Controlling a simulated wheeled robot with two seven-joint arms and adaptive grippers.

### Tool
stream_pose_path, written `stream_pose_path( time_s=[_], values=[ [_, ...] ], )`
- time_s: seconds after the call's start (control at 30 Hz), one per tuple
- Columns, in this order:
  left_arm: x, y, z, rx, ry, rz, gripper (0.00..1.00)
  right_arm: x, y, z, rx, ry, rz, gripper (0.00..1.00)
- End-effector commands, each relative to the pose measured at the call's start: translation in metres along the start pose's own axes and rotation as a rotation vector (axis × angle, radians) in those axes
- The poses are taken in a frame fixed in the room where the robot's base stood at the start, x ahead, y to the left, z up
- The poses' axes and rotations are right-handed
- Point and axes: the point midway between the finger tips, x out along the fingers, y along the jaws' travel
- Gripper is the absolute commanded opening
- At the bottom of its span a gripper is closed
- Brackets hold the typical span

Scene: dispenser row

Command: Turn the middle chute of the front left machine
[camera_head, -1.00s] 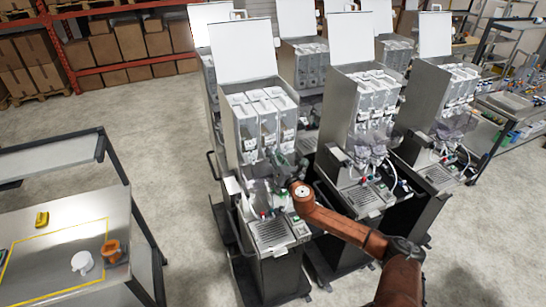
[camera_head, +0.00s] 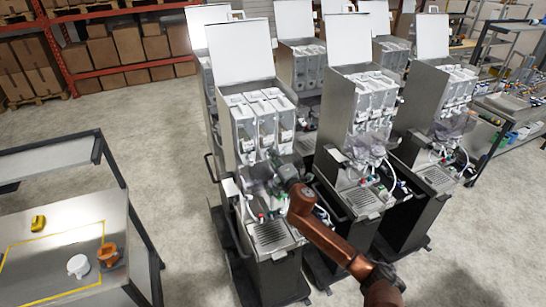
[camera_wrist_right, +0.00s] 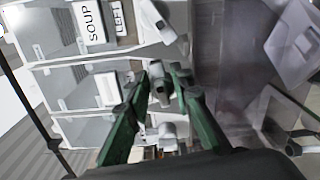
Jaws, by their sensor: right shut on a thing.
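The front left machine (camera_head: 276,238) is a grey dispenser with its white lid raised and several clear bins at the top. My right gripper (camera_head: 274,163) is up against the front of this machine, just below the bins, and partly covers the chutes. In the right wrist view its two green fingers (camera_wrist_right: 160,84) are closed around a small pale chute (camera_wrist_right: 160,96), the middle one of the row. Another chute (camera_wrist_right: 158,28) shows above it in that view, near a "SOUP" label and a "LEFT" label. My left gripper is not in view.
More dispensers stand close by, one to the right (camera_head: 352,150) and others behind. A steel table (camera_head: 55,235) with a yellow object, a white cup and an orange cup is at the left. The floor between is clear.

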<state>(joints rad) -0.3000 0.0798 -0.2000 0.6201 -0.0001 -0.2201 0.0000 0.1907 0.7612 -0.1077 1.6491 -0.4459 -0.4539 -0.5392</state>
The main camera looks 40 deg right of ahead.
Motion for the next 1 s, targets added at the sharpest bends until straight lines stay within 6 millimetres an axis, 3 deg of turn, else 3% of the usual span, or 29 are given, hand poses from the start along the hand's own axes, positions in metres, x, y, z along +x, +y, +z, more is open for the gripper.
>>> stream_pose_path(
  time_s=[0.5,1.0],
  values=[
    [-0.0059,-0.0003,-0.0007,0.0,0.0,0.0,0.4,-0.0001,-0.0046,-0.001,0.462,-0.001,0.0,0.0],
    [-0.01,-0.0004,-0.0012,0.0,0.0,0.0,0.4,-0.0001,-0.008,-0.0026,0.674,-0.001,-0.001,0.0]
  ],
)
